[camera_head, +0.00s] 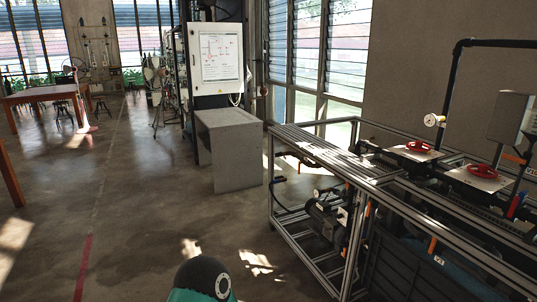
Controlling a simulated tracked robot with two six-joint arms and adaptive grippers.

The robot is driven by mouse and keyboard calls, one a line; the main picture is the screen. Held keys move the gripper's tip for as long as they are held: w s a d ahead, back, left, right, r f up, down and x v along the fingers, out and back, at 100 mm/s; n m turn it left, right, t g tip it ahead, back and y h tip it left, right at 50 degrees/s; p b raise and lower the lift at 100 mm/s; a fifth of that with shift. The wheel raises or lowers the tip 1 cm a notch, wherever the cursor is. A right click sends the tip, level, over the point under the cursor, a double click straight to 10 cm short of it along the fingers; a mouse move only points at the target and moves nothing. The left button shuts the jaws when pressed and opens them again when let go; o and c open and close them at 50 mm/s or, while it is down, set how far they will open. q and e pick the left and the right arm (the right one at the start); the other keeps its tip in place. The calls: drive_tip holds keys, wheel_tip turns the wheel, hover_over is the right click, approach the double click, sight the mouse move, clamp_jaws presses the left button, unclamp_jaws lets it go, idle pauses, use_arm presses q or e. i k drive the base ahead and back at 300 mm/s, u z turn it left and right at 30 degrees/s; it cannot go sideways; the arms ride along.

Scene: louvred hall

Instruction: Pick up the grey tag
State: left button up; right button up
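I cannot make out a grey tag for certain in this view. On the right stands a metal-framed bench (400,197) with pipework and red handwheels. One red handwheel (418,146) sits on a pale plate, and a second red handwheel (482,170) sits on another pale plate nearer me. Small orange pieces (432,245) show on the frame, too small to tell what they are. Neither my left nor my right gripper is in view.
A grey box-like stand (236,160) is on the floor beyond the bench, before a cabinet with a white panel (217,57). A wooden table (45,92) is far left. A pressure gauge (433,120) is above the bench. The floor left of the bench is open.

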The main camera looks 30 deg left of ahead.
sight(318, 151)
drive_tip(key=z, duration=0.4)
drive_tip(key=k, duration=0.25)
drive_tip(key=u, duration=1.6)
drive_tip(key=i, duration=1.35)
drive_tip(key=u, duration=0.35)
drive_tip(key=i, duration=1.4)
drive_tip(key=z, duration=0.95)
drive_tip(key=i, duration=1.1)
drive_tip(key=z, duration=0.6)
drive_tip(key=k, duration=0.75)
drive_tip(key=z, duration=0.2)
drive_tip(key=i, duration=0.75)
